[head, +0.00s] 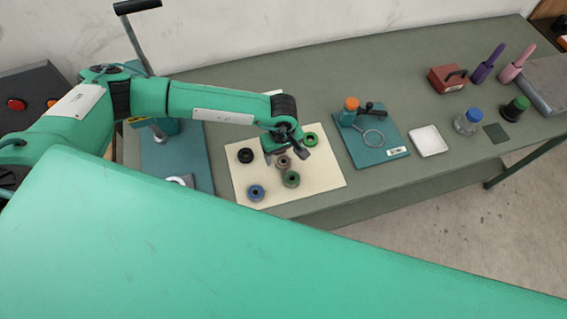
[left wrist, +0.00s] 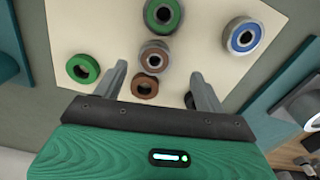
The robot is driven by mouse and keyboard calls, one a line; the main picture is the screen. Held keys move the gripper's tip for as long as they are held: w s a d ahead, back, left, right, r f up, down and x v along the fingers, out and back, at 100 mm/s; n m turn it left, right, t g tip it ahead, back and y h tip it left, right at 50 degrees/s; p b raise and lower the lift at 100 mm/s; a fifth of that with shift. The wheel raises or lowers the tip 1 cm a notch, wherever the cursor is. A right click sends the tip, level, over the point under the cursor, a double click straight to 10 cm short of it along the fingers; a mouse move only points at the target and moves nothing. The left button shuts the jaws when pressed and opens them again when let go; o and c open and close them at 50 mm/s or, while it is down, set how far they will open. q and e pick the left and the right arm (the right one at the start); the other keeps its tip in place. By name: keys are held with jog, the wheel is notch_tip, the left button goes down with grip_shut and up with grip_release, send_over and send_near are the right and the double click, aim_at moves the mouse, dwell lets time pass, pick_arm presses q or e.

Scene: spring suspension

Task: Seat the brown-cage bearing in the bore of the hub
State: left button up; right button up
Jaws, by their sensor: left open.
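A brown-centred bearing with a grey outer ring (left wrist: 154,57) lies on the cream mat; it shows small in the head view (head: 283,161). A smaller dark brown ring (left wrist: 145,87) lies beside it, closer to my gripper. I cannot tell for certain which has the brown cage. My left gripper (head: 285,151) is open and empty above the mat, its fingertips (left wrist: 160,80) on either side of these two. A silver round part (head: 180,181), possibly the hub, sits on the blue plate at left, partly hidden by my green body; its bore is unclear. My right gripper is not in view.
The cream mat (head: 325,178) also holds a blue bearing (head: 256,193), a green bearing (head: 291,179), a green ring (head: 310,139) and a black ring (head: 245,155). A teal board (head: 350,152) with an orange-capped bottle stands right, then a white tray (head: 428,141).

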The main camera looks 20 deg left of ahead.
aim_at(284, 161)
pick_arm(q)
jog(key=f, duration=0.1)
jog(key=f+b, duration=0.1)
jog(key=f, duration=0.2)
jog(key=shift+w+d+f+b, duration=0.15)
jog(key=shift+w+f+b, duration=0.05)
jog(key=shift+w+b, duration=0.2)
jog(key=shift+f, duration=0.4)
jog(key=shift+c, duration=0.4)
jog(key=shift+r, duration=0.1)
jog(key=c, duration=1.2)
jog(key=shift+r, duration=0.1)
